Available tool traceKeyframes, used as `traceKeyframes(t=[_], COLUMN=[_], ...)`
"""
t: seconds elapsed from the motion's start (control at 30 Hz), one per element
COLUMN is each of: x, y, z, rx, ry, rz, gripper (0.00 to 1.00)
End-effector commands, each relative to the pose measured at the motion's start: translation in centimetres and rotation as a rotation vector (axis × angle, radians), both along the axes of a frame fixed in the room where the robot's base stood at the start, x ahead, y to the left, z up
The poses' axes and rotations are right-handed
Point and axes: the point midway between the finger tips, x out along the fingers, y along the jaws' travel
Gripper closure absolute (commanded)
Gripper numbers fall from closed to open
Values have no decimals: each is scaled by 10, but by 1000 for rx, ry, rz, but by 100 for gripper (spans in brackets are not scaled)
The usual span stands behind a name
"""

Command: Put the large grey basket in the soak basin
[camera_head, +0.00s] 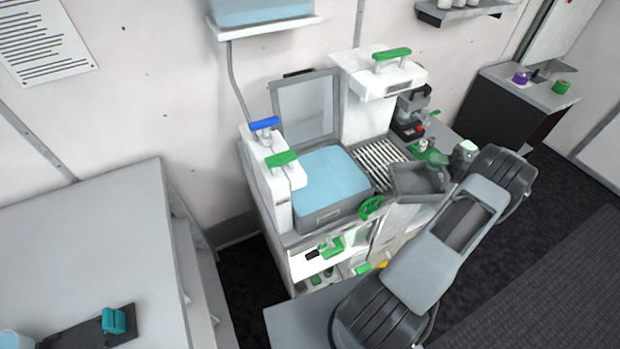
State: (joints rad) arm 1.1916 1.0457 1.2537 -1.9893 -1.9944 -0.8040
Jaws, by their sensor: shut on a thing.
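The large grey basket (420,183) is a dark grey open tray, held tilted beside the right front of the soak basin. The soak basin (320,215) is a grey box filled with light blue, with a raised clear lid (306,108) behind it. My gripper (437,158) is at the basket's far right side, near a green part, and is shut on the basket. Its fingertips are small and partly hidden by the basket and my own wrist. The basket appears apart from the basin; its exact height is hard to tell.
A slatted rack (378,163) lies right of the basin. White dispensers with green (282,159) and blue (264,124) handles stand at its left. A green handwheel (371,208) projects at the front. A white column (365,85) rises behind. My arm covers the lower right.

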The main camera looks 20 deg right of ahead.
Motion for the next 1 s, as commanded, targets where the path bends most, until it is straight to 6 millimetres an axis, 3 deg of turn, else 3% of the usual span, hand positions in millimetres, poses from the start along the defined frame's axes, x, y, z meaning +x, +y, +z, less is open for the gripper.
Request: traceKeyframes(t=[0.27,1.0], x=[5,40], y=[10,65], z=[-9,-10], rx=[-5,-6], ry=[0,-3], rz=[25,20], gripper=[100,100])
